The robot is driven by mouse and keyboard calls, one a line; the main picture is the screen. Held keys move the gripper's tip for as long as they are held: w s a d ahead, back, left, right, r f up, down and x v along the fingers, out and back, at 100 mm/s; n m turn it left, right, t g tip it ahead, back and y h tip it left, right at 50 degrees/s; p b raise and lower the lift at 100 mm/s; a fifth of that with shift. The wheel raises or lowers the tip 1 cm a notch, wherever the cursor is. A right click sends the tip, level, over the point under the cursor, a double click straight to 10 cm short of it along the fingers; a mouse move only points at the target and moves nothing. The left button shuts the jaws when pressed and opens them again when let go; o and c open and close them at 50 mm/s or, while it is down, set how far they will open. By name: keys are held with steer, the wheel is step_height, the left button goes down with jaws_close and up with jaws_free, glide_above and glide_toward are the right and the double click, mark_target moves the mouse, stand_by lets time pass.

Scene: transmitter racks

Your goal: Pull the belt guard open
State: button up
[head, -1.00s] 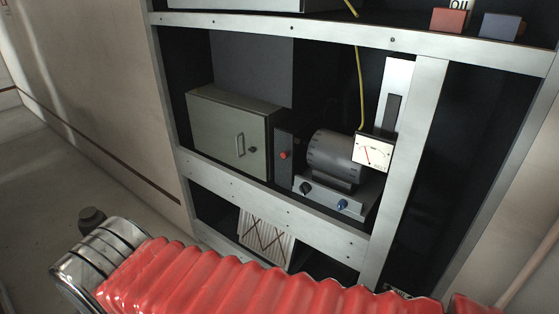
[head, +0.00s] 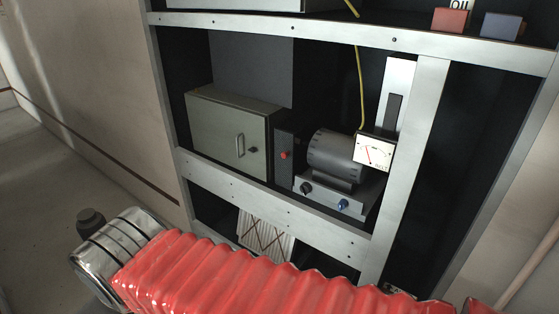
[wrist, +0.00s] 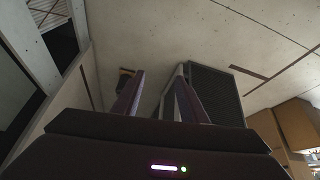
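The belt guard appears to be the grey-green box (head: 215,122) on the rack's middle shelf, left of a ribbed grey motor (head: 335,153). Its front door looks shut, with an upright bar handle (head: 240,146) and a small dark knob (head: 253,150) to the handle's right. My gripper (wrist: 158,92) shows in the wrist view with its two fingers apart and nothing visible between them. It points at a pale wall and a dark grey panel (wrist: 213,93), away from the box. The box cannot be made out in the wrist view. The fingers are not visible in the head view.
A dark panel with a red button (head: 284,155) stands between box and motor. A dial meter (head: 374,151) and yellow cable (head: 360,85) are at the right. The pale rack rail (head: 270,199) runs below the box. My red-sleeved arm crosses the foreground. The floor at left is open.

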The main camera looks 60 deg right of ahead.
steer(key=w+d+f+n+g+h, duration=0.2)
steer(key=d+n+g+h, duration=0.3)
steer(key=d, duration=1.4)
steer(key=w+d+f+n+g+h, duration=0.15)
steer(key=d+g+h, duration=0.4)
steer(key=d, duration=1.35)
steer(key=n+t+h, duration=0.2)
steer(key=n+h, duration=0.5)
steer(key=n, duration=0.3)
glide_toward(283, 156)
steer(key=a, duration=0.6)
steer(key=shift+w+d+f+m, duration=0.1)
steer(key=shift+w+m, duration=0.15)
steer(key=shift+w, duration=0.15)
steer(key=d, duration=0.4)
steer(key=s+d, duration=0.1)
steer(key=d, duration=0.4)
steer(key=s+d, duration=0.1)
steer(key=d, duration=0.3)
steer(key=shift+s+d, duration=0.1)
steer(key=shift+d, duration=0.2)
steer(key=shift+c, duration=0.5)
